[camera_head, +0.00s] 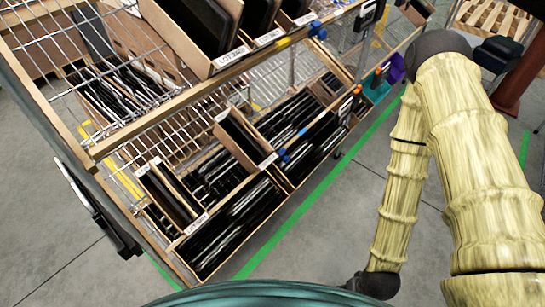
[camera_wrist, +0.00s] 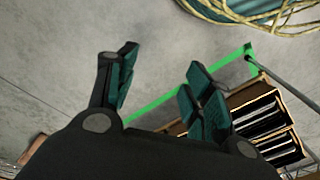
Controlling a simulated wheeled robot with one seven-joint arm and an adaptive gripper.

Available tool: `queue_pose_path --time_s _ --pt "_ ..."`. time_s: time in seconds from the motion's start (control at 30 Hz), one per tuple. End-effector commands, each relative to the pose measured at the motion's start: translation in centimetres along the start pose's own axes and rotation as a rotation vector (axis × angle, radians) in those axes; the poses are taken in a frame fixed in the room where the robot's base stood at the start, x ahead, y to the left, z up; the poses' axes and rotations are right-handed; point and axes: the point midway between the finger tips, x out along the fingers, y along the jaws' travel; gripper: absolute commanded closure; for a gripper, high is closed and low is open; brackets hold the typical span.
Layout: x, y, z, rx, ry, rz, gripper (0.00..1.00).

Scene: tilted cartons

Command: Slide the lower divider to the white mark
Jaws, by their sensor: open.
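My gripper (camera_wrist: 163,82) is open and empty, its teal-padded fingers apart over bare floor in the wrist view. The head view does not show its fingers. In the head view, a lower shelf of tilted cartons holds dark flat items; a small blue piece (camera_head: 284,156) sits on its front edge. Another blue piece (camera_head: 316,29) is on the upper shelf's front edge. I cannot tell whether either belongs to a divider. White labels (camera_head: 268,160) show on the lower carton fronts, but I cannot make out a separate white mark.
The wire rack (camera_head: 190,105) fills the left and middle of the head view. A green floor line (camera_head: 310,199) runs along its front. Open grey floor (camera_head: 335,235) lies between rack and my arm. Cartons (camera_wrist: 262,115) stand at right in the wrist view.

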Motion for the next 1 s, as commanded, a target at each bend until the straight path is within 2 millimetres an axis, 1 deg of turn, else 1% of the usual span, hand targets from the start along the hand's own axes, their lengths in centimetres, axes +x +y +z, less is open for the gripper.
queue_pose_path --time_s 0.03,0.07,0.1,0.17,0.2,0.27,0.3,0.37,0.4,0.43,0.47,0.5,0.57,0.6,0.67,0.7,0.77,0.8,1.0 --pt "2.1 -0.7 -1.4 -0.012 0.032 -0.033 0.49" --pt "2.9 -1.2 -2.4 -0.024 0.053 -0.056 0.49" --pt "3.9 -2.0 -3.9 -0.042 0.086 -0.089 0.49" --pt "5.2 -3.3 -6.2 -0.073 0.138 -0.141 0.49" --pt "5.9 -4.1 -7.8 -0.094 0.174 -0.173 0.49" --pt "6.8 -5.3 -10.2 -0.125 0.229 -0.223 0.49" --pt "7.3 -6.0 -11.8 -0.146 0.267 -0.253 0.49" --pt "8.0 -7.1 -14.1 -0.178 0.324 -0.299 0.49" --pt "8.3 -7.7 -15.6 -0.198 0.365 -0.327 0.49" --pt "8.5 -8.2 -16.8 -0.215 0.394 -0.348 0.49" --pt "8.6 -8.7 -17.9 -0.231 0.424 -0.369 0.49" --pt "8.8 -9.2 -19.5 -0.251 0.465 -0.395 0.49" --pt "8.9 -10.1 -21.7 -0.284 0.528 -0.433 0.49" --pt "8.8 -10.6 -23.2 -0.307 0.570 -0.457 0.49" --pt "8.7 -11.2 -25.3 -0.341 0.634 -0.491 0.49" --pt "8.6 -11.6 -26.7 -0.365 0.677 -0.512 0.49" --pt "8.2 -12.2 -28.7 -0.400 0.743 -0.542 0.49" --pt "7.9 -12.4 -30.0 -0.423 0.787 -0.561 0.49" --pt "5.7 -13.3 -35.9 -0.548 1.011 -0.638 0.49"
